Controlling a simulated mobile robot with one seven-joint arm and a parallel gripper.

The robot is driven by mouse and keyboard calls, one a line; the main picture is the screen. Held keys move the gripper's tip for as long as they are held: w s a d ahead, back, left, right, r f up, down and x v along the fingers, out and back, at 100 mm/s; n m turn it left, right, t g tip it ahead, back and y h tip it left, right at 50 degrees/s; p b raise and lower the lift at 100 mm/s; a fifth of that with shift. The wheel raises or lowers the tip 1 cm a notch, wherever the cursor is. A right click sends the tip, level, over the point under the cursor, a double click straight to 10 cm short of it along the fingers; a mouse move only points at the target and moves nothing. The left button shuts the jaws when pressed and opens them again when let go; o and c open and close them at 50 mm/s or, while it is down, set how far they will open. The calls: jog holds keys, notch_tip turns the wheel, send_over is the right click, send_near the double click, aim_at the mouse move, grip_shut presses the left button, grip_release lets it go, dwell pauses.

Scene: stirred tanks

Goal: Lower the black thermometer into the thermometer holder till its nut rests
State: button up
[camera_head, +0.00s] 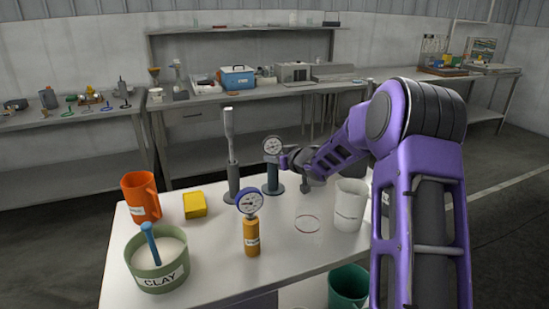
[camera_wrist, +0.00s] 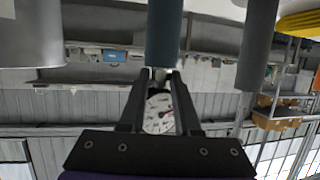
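The black thermometer (camera_head: 272,146) has a round white dial with a dark rim and stands upright over a dark blue-grey cylindrical holder (camera_head: 272,180) on a round base. My gripper (camera_head: 284,160) reaches in from the right, its fingers at the thermometer's neck just below the dial. In the wrist view, which is upside down, the dial (camera_wrist: 158,112) shows between my gripper's fingers (camera_wrist: 160,76), and the holder's dark tube (camera_wrist: 164,30) meets the fingertips. The fingers are closed on the neck. The stem is hidden, apparently inside the holder. I cannot tell whether the nut touches the rim.
A blue-rimmed thermometer (camera_head: 249,202) stands in an orange holder (camera_head: 251,236) in front. A tall grey stand (camera_head: 232,180) is close left. A white beaker (camera_head: 350,205) stands right. An orange jug (camera_head: 140,197), yellow block (camera_head: 195,205) and clay tub (camera_head: 158,265) are left.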

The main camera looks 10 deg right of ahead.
jog(key=o, duration=0.4)
jog(key=p+v, duration=0.2)
jog(key=v, duration=1.5)
jog(key=shift+s+p, duration=0.25)
jog(key=shift+p, duration=0.15)
